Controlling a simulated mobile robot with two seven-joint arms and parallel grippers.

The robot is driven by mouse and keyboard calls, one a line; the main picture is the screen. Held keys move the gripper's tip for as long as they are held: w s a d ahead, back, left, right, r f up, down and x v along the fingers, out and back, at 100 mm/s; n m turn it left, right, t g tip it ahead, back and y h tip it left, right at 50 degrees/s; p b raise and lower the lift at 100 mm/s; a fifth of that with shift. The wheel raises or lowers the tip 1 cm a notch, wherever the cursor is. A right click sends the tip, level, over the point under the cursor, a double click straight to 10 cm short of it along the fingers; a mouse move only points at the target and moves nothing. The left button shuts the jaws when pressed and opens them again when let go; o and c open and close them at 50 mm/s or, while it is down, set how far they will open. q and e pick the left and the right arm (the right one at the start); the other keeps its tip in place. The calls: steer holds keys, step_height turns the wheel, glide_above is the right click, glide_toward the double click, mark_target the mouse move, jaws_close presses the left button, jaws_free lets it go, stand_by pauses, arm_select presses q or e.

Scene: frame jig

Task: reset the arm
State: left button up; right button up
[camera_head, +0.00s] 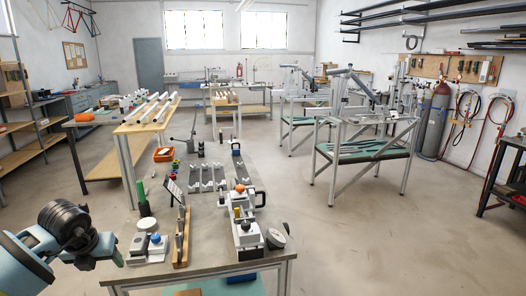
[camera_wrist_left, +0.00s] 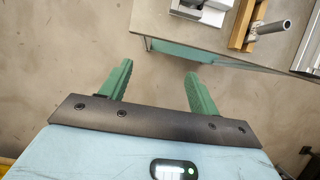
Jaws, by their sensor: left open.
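My left gripper (camera_head: 113,256) is at the lower left of the head view, beside the left front corner of the workbench (camera_head: 212,262). In the left wrist view the gripper (camera_wrist_left: 159,70) shows two green fingers spread wide apart. Nothing is between them, only the concrete floor behind. The workbench (camera_wrist_left: 215,36) lies beyond the fingertips at the top of that view. My right gripper is not in view.
Near the gripper, a grey-white block fixture (camera_head: 147,250) and a wooden stand with metal tubes (camera_head: 181,240) stand on the bench. A green bottle (camera_head: 143,200) is behind them. A clamp fixture (camera_head: 246,232) stands further right. Open floor (camera_head: 370,235) lies to the right.

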arm_select(q)
steer(key=s+d+f+m+g+h, duration=0.1)
steer(key=s+d+f+h, duration=0.3)
steer(key=d, duration=0.5)
steer(key=s+d+f+m+h, duration=0.15)
steer(key=d+f+h, duration=0.3)
steer(key=d, duration=0.45)
steer(key=s+d+n+t+h, duration=0.3)
steer(key=s+d+n+h, duration=0.45)
steer(key=d, duration=0.35)
steer(key=s+a+f+n+t+y, duration=0.1)
steer(key=s+a+f+n+y, duration=0.2)
steer(key=s+f+n, duration=0.4)
steer(key=s+a+f+n+y, duration=0.3)
steer(key=s+f+n+y, duration=0.2)
steer(key=s+f+n, duration=0.2)
steer(key=s+a+f+n+t+y, duration=0.1)
steer(key=s+a+f+n+y, duration=0.2)
steer(key=s+n, duration=0.7)
step_height(320, 180, down, 4)
steer(key=shift+a+f+n+t+y, duration=0.3)
steer(key=shift+n+y, duration=0.7)
steer(key=shift+n, duration=0.2)
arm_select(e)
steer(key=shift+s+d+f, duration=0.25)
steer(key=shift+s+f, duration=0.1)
